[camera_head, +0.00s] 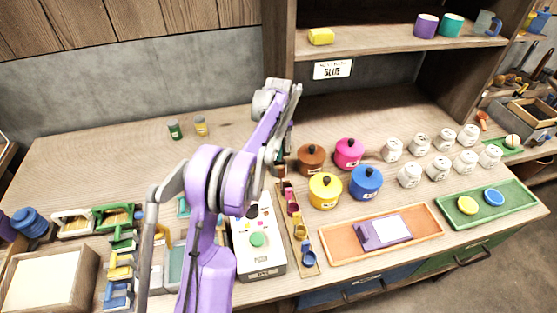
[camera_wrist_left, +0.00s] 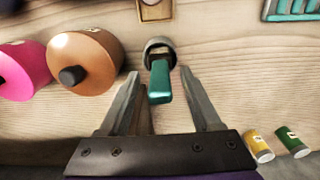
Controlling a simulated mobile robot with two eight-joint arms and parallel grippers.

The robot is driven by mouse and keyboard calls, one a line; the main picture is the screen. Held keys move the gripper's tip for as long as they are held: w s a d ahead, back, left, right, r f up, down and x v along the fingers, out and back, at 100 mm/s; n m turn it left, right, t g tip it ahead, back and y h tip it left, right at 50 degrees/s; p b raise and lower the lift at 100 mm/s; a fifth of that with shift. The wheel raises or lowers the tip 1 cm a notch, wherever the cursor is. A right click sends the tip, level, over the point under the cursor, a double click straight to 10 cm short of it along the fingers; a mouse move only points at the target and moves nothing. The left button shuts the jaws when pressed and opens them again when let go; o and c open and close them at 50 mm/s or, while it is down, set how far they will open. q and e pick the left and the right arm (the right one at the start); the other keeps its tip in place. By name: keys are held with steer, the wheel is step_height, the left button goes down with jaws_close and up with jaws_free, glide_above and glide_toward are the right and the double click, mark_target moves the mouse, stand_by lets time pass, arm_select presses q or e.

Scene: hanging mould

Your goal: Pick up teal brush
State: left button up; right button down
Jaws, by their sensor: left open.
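The teal brush (camera_wrist_left: 160,84) shows in the left wrist view with its teal handle pointing toward the camera. Its far end sits in or at a round grey holder (camera_wrist_left: 159,48) on the wooden table. My left gripper (camera_wrist_left: 160,74) is open, with one finger on each side of the handle and visible gaps between. In the head view my left gripper (camera_head: 279,152) is down near the table, left of the brown pot (camera_head: 311,158), and the brush is mostly hidden by my arm. My right gripper is not in view.
The brown pot stands close beside the left finger in the wrist view, with a pink pot (camera_wrist_left: 22,70) beyond it. Yellow (camera_wrist_left: 260,147) and green (camera_wrist_left: 292,142) jars stand at lower right there. Coloured scoops (camera_head: 299,230) lie on a strip near my arm.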

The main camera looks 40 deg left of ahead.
arm_select(q)
steer(key=shift+f, duration=0.7)
jaws_close()
steer(key=shift+r, duration=0.15)
